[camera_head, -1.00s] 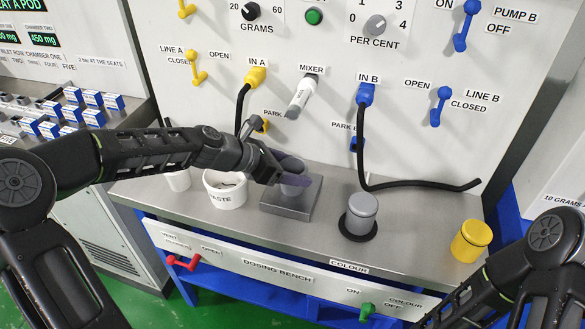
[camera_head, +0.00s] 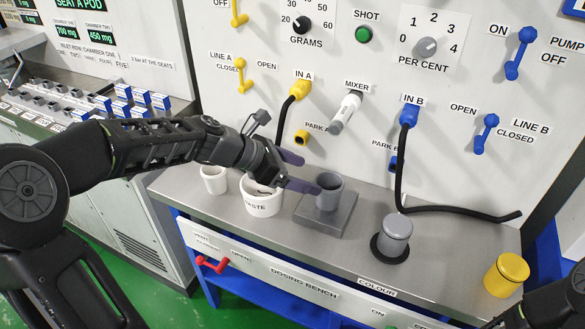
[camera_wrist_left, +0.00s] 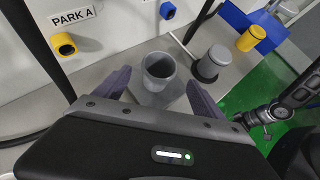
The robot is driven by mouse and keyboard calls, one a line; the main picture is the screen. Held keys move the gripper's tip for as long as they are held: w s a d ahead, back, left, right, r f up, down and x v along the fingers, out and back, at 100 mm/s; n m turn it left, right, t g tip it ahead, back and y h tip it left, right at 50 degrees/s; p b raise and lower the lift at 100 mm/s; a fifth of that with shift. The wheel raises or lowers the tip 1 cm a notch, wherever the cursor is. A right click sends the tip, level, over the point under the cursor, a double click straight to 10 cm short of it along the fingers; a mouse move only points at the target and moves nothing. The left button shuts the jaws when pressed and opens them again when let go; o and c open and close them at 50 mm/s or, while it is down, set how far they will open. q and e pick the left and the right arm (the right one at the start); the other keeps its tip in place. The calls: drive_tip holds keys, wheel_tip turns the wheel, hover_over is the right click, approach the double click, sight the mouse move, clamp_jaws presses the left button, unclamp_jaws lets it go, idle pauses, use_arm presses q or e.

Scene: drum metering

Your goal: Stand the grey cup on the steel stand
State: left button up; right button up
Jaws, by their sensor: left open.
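The grey cup (camera_head: 329,190) stands upright on the steel stand (camera_head: 322,218), a low square block on the bench. Its open top faces up. In the left wrist view the cup (camera_wrist_left: 159,72) sits on the stand (camera_wrist_left: 150,96), ahead of my fingers. My left gripper (camera_head: 298,173) is open, just left of the cup, with its two purple fingers apart and nothing between them. In the left wrist view the fingers (camera_wrist_left: 157,92) are spread on both sides of the near space before the cup. The right gripper is outside the views.
A white waste tub (camera_head: 262,201) and a smaller white cup (camera_head: 214,180) stand left of the stand. A lidded grey pot (camera_head: 396,236) on a black disc and a yellow pot (camera_head: 507,275) stand to the right. The mixer nozzle (camera_head: 346,112) and a black hose (camera_head: 455,211) are behind.

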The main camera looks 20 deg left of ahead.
use_arm(q)
drive_tip(key=v, duration=0.3)
